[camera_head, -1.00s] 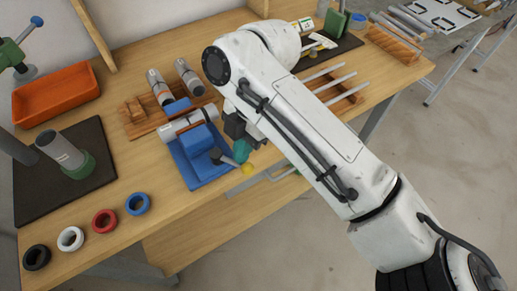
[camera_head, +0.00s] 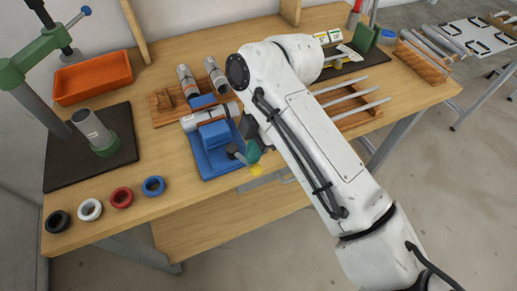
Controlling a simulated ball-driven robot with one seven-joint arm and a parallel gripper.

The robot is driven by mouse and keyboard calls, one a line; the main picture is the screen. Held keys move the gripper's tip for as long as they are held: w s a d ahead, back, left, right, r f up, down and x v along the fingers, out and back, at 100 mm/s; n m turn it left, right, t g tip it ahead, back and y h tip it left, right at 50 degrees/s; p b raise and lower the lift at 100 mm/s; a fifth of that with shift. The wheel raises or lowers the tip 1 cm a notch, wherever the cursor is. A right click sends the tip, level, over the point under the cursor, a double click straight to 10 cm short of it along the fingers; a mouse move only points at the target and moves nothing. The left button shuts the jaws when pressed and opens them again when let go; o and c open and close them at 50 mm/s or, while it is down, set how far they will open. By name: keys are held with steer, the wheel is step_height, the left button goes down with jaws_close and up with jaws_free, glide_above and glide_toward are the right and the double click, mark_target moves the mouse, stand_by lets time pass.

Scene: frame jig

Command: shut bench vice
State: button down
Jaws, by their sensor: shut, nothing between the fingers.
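The bench vice (camera_head: 215,158) is blue and sits on the bench near its front edge, left of my forearm. A light grey cylinder (camera_head: 203,118) lies across its back part; whether the jaws grip it cannot be told. My gripper (camera_head: 254,153) is shut and empty, pointing down beside the vice's right front, close to the handle. Contact with the handle cannot be made out. A yellow tip (camera_head: 256,170) shows just below the green part there. My arm hides some of the area to the right.
Behind the vice is a wooden holder (camera_head: 163,115) with grey cylinders. Several coloured rings (camera_head: 122,197) lie along the front left edge. A green press (camera_head: 30,62), its dark mat (camera_head: 70,172) and an orange tray (camera_head: 95,76) are left. A wooden rack with rods (camera_head: 365,112) is right.

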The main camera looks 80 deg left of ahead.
steer(key=shift+s+d+p, duration=0.25)
steer(key=shift+p, duration=0.05)
stand_by(2.1)
steer(key=shift+w, duration=0.1)
